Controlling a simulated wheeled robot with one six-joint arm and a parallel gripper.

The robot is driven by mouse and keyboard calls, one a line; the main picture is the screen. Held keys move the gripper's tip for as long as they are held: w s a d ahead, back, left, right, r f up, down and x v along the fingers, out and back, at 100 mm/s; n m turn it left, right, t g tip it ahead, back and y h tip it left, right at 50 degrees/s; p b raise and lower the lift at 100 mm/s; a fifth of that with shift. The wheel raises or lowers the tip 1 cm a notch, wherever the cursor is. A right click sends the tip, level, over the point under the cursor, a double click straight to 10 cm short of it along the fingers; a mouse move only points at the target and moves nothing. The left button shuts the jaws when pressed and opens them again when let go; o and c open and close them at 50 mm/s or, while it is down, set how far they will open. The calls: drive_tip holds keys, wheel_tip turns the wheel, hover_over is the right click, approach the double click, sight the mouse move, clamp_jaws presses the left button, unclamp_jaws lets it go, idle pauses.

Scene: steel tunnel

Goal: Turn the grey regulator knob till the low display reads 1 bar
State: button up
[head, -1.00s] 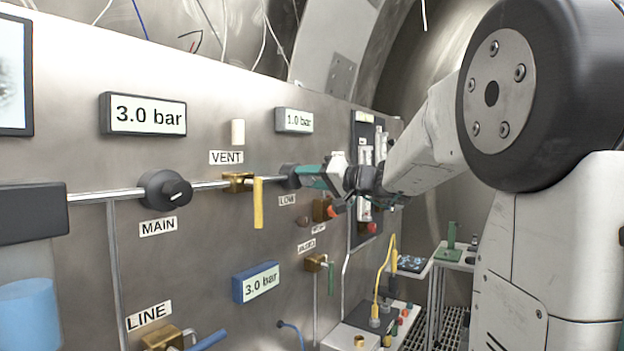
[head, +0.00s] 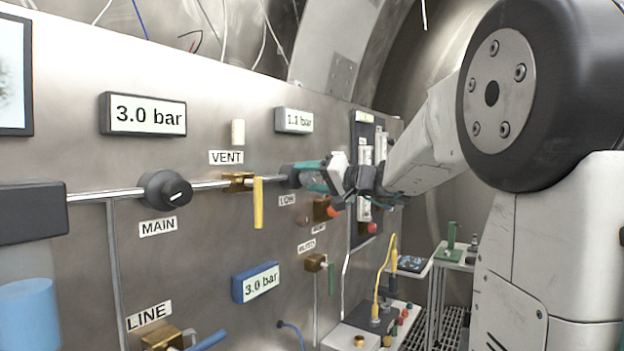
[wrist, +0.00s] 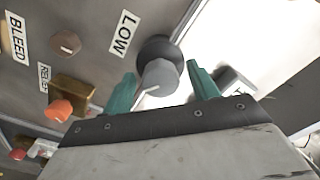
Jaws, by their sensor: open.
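The grey regulator knob (wrist: 160,78) sits on the panel beside the LOW label (wrist: 124,35) in the wrist view, with a pale pointer line on its face. My gripper (wrist: 162,88) is open, with one teal finger on each side of the knob; a gap shows at the knob's sides, and I cannot tell whether either finger touches it. In the head view my gripper (head: 308,176) is at the knob, hiding most of it. The low display (head: 294,120), above the knob, reads 1.1 bar.
The MAIN knob (head: 165,189) and the yellow VENT lever (head: 258,203) are left of my gripper. An orange knob (wrist: 58,110) is close by below LOW. Another display (head: 148,114) and the blue-framed display (head: 256,282) both read 3.0 bar.

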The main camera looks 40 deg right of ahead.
drive_tip(key=v, duration=0.7)
drive_tip(key=shift+s+d, duration=0.15)
drive_tip(key=shift+s, duration=0.2)
drive_tip(key=s+a+f+m+g, duration=0.1)
drive_tip(key=s+a+f+g, duration=0.55)
drive_tip(key=f, duration=0.25)
drive_tip(key=s+a+f+g, duration=0.5)
drive_tip(key=a+f, duration=0.3)
drive_tip(key=f, duration=0.2)
drive_tip(key=s+a+f+n+g+h, duration=0.2)
drive_tip(key=s+a+f+n+h, duration=0.1)
drive_tip(key=s, duration=0.5)
drive_tip(key=s+a+f+n+g+h, duration=0.2)
drive_tip(key=s+a+f+n+h, duration=0.1)
drive_tip(key=s, duration=0.4)
drive_tip(key=shift+s+a+f, duration=0.35)
drive_tip(key=shift+a+f, duration=0.1)
drive_tip(key=shift+a, duration=0.2)
